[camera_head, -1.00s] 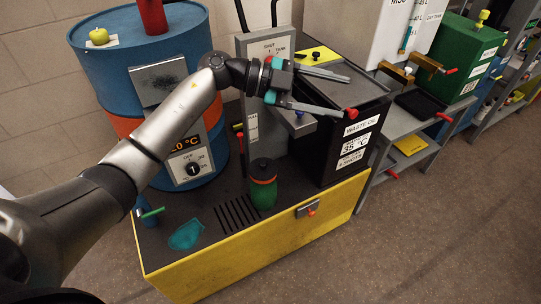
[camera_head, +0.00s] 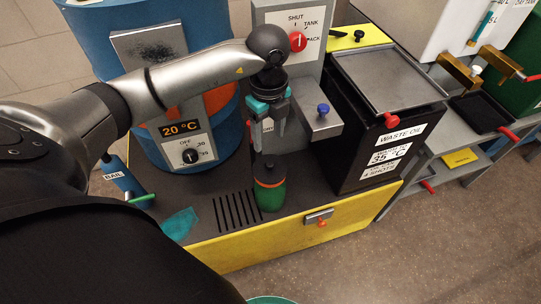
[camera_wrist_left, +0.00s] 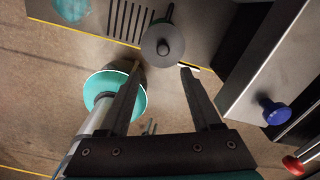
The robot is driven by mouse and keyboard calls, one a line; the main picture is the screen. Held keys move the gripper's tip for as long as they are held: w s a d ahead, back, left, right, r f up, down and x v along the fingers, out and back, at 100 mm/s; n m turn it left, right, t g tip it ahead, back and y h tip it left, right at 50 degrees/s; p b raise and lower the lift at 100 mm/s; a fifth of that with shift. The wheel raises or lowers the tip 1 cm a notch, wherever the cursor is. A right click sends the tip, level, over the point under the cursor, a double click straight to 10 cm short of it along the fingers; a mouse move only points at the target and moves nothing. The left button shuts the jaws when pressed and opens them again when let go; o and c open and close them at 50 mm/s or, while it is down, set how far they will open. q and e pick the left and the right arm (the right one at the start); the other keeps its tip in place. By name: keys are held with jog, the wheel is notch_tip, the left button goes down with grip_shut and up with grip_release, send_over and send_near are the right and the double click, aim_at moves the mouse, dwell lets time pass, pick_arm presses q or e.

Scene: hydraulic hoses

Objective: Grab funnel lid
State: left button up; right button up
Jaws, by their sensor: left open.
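No part in view is labelled as a funnel lid. A green jar (camera_head: 270,195) with an orange band and a black round top (camera_head: 268,168) stands upright on the dark deck. My left gripper (camera_head: 268,142) points down just above this top, open and empty. In the left wrist view the black top with its small knob (camera_wrist_left: 163,48) lies beyond and between the open fingertips (camera_wrist_left: 160,68), apart from them. A grey lid (camera_head: 388,80) with a red knob covers the black waste oil bin (camera_head: 350,140). My right gripper is not in view.
A grey post with a selector dial (camera_head: 298,42) and a shelf with a blue knob (camera_head: 323,109) stand right beside the gripper. A blue drum (camera_head: 225,150) is to its left.

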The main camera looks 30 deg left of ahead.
pick_arm(q)
jog(key=b, duration=0.1)
send_over(270, 163)
jog(key=f, duration=0.4)
jog(key=shift+s+d+f, duration=0.1)
jog(key=shift+s+d, duration=0.05)
jog(key=shift+s, duration=0.25)
jog(key=shift+w+f+b, duration=0.15)
jog(key=shift+f+b, duration=0.5)
jog(key=shift+f, duration=0.5)
jog(key=shift+w+f+b, duration=0.25)
jog(key=shift+f+b, duration=0.5)
jog(key=shift+f, duration=0.5)
jog(key=shift+f+b, duration=0.35)
jog(key=shift+f, duration=0.6)
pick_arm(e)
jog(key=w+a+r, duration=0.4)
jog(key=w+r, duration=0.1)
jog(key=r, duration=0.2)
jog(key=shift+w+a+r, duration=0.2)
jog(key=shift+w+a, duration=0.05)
pick_arm(q)
grip_shut()
